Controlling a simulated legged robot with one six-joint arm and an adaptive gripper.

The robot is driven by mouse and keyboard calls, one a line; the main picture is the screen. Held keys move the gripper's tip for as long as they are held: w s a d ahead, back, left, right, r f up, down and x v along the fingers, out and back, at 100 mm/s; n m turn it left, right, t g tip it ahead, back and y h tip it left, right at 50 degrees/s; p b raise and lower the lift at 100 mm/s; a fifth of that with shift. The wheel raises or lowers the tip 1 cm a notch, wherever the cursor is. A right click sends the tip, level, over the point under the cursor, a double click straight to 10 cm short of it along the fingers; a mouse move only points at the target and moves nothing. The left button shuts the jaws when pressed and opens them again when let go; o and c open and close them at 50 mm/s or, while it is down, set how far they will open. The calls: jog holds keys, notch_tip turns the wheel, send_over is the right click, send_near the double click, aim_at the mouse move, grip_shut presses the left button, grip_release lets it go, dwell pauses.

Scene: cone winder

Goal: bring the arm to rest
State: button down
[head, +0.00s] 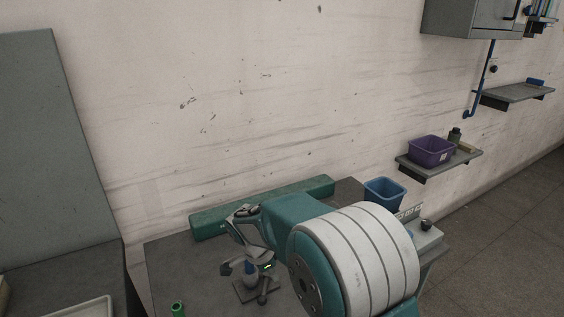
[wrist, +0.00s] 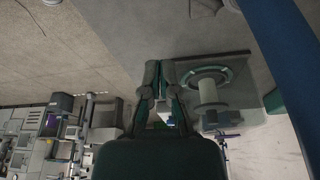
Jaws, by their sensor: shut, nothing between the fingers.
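My gripper (wrist: 160,75) shows in the wrist view with its two dark fingers close together at the tips. It is shut and holds nothing. To the right of the fingers, a pale spool-like part with a green ring (wrist: 226,74) sits on a grey plate, apart from them. In the head view the fingers cannot be made out clearly among the grey parts over the bench.
The grey bench (head: 190,265) carries a long green bar (head: 300,194) along the wall and a green tube (head: 178,309) in front. A blue bin (head: 385,191) is at the back right. A purple bin (head: 431,151) sits on a wall shelf. Floor at far right is clear.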

jog(key=s+d+r+n+t+y, duration=0.2)
jog(key=s+d+r+n, duration=0.4)
jog(key=s+d+r, duration=0.6)
jog(key=s+d+r+n, duration=0.1)
jog(key=s+d+n, duration=0.1)
jog(key=s, duration=0.2)
jog(key=s+d+r+n+t+y, duration=0.1)
jog(key=s+d+r+n, duration=0.1)
jog(key=s+n, duration=0.1)
jog(key=s+d+r+n+t, duration=0.1)
jog(key=s+d+r+n, duration=0.1)
jog(key=s, duration=0.3)
jog(key=shift+s+d+r+n, duration=0.25)
jog(key=shift+d+n, duration=0.05)
jog(key=shift+d, duration=0.05)
